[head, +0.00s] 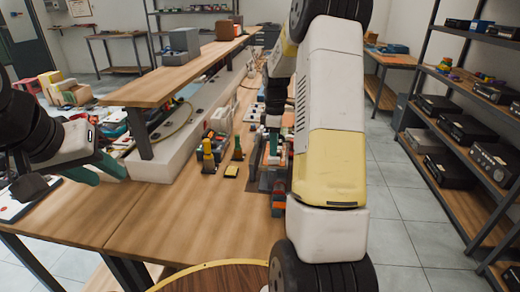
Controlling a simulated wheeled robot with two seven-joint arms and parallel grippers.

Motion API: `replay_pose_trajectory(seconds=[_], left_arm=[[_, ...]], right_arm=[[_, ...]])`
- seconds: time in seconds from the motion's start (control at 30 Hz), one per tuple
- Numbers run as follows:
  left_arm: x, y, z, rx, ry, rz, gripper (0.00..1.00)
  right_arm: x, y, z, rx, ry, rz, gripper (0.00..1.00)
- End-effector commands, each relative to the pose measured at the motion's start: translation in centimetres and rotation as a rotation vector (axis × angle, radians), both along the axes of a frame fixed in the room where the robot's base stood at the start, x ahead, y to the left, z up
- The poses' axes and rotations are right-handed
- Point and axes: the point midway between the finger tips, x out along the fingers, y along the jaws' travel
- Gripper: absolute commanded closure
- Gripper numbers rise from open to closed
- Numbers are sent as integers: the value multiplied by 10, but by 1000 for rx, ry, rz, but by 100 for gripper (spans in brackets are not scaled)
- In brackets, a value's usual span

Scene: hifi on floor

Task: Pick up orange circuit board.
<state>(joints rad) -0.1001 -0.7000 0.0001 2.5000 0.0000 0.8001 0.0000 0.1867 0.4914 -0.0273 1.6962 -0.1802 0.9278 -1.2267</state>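I cannot make out an orange circuit board for certain in the head view. Small orange and red parts show in the clutter beside my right arm, too small to identify. My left gripper (97,170) is at the left, over the near left part of the workbench (180,215). Its two green fingers are apart, with nothing seen between them. My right arm crosses the right of the view and hides part of the bench. My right gripper (273,138) is small and partly hidden among the clutter; its fingers are unclear.
Yellow-and-green tools (208,155) stand on the bench near a small yellow block (231,171). A raised wooden shelf (165,85) runs along the bench's left. Shelving with black hifi units (465,130) stands at the right. The near bench top is clear.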

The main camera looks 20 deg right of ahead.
Motion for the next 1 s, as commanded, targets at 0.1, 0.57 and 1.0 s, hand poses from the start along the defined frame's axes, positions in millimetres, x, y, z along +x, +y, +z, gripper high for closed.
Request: replay_pose_trajectory(seconds=[0.1, 0.57, 1.0], left_arm=[[0, 0, 0, 0, 0, 0, 64], [0, 0, 0, 0, 0, 0, 64], [0, 0, 0, 0, 0, 0, 64]], right_arm=[[-3, -5, -20, 1, 5, -1, 78], [-2, -5, -42, 1, 0, -1, 80], [-2, -5, -41, 1, 0, -1, 100]])
